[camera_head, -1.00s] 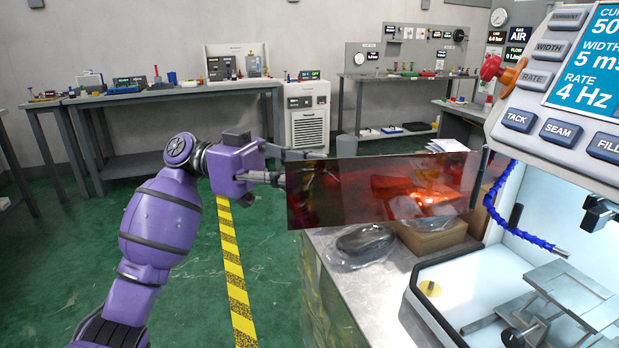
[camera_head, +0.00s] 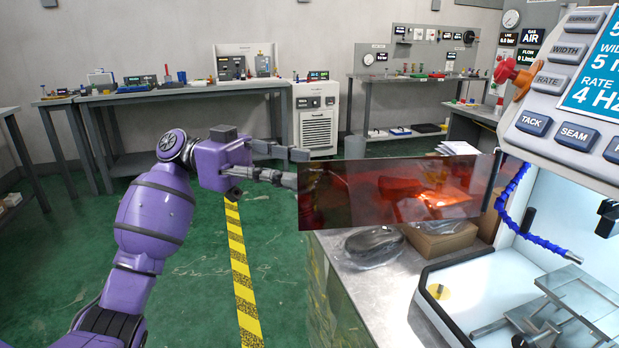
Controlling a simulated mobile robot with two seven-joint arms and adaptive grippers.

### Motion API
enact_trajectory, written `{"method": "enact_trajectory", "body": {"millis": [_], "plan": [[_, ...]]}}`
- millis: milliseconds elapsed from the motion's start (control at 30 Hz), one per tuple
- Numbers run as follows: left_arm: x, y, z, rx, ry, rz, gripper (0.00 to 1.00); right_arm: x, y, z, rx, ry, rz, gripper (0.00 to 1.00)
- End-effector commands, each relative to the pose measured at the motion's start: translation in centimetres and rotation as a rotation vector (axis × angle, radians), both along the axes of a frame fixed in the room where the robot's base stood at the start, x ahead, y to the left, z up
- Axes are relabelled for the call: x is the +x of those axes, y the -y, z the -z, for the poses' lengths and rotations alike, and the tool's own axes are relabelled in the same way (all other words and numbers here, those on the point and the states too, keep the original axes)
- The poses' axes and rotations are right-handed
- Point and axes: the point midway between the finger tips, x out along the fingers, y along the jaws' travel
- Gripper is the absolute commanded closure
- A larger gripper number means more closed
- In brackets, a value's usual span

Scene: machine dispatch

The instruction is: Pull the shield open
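The shield (camera_head: 400,195) is a dark, see-through red-orange panel. It stands swung out to the left of the welding machine (camera_head: 565,125), joined near the machine's left edge. The machine's white chamber (camera_head: 575,215) is uncovered. My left gripper (camera_head: 297,168) is open, with its two grey fingers pointing right at the shield's free left edge. The fingers are apart, with nothing seen between them; whether a fingertip touches the edge I cannot tell. My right gripper is not in view.
A grey bench (camera_head: 370,300) under the shield carries a bagged dark item (camera_head: 372,241) and a cardboard box (camera_head: 440,240). A blue hose (camera_head: 520,225) hangs at the chamber opening. The green floor (camera_head: 200,290) with a yellow-black stripe is clear on the left.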

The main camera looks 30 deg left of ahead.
Motion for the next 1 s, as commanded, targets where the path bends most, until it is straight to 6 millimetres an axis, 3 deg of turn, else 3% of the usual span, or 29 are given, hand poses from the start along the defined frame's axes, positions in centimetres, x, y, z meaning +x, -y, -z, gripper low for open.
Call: {"method": "enact_trajectory", "body": {"millis": [200, 400, 1000], "plan": [[-0.5, -4.7, 0.0, -0.001, -0.002, -0.004, 0.83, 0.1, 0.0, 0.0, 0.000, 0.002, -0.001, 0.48], [-0.9, -7.2, 0.0, 0.001, -0.001, -0.002, 0.83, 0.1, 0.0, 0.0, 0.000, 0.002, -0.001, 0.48], [-1.0, -7.7, 0.0, 0.001, -0.001, -0.001, 0.83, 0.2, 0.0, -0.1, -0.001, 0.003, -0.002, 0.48]]}}
